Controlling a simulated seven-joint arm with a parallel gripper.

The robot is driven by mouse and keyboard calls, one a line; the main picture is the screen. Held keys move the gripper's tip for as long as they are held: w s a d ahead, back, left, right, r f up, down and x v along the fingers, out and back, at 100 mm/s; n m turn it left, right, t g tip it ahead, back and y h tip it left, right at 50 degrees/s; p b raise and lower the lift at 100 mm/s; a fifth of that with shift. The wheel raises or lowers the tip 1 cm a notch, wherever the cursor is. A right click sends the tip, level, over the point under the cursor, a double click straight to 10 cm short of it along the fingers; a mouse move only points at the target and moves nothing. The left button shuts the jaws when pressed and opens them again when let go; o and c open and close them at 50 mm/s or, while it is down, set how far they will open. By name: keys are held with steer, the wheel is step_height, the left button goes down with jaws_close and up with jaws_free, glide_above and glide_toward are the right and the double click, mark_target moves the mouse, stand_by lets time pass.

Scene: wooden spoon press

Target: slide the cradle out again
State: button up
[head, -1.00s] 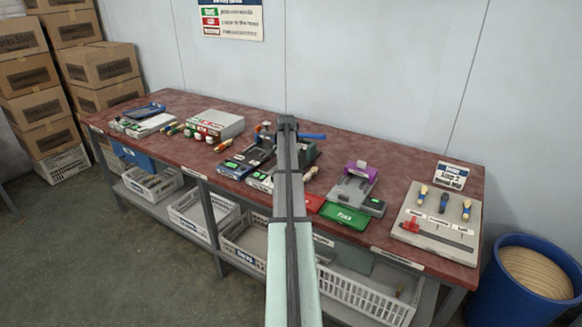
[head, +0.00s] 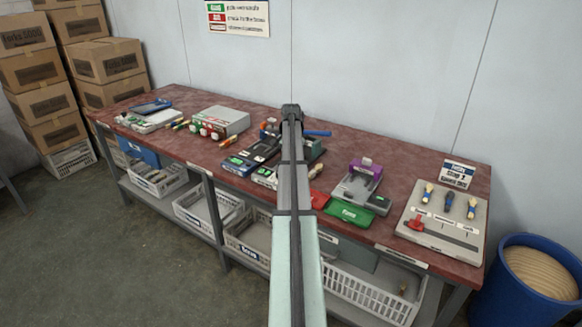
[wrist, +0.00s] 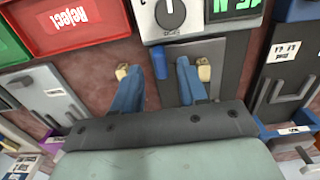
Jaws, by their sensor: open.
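My gripper (wrist: 163,72) is open in the wrist view, its two blue fingers with tan tips well apart. A small blue block (wrist: 158,65) shows between the fingers, nearer the right one; I cannot tell whether anything touches it. The right finger lies over a grey plate (wrist: 225,50) that may be the cradle or its slide; I cannot tell which. In the head view the press (head: 313,150), dark with a blue lever (head: 318,133), is partly hidden behind my arm. The gripper itself is hidden there.
A box with a dial (wrist: 170,15) and green display lies just beyond the fingers. A red Reject tray (wrist: 75,20) and green tray (head: 350,214) are close by. A grey device with a purple top (head: 366,168) stands right of my arm, a knobbed panel (head: 416,235) further right.

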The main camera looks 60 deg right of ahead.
step_height(320, 180, up, 11)
stand_by(0.4)
steer(key=shift+f, duration=0.1)
stand_by(0.3)
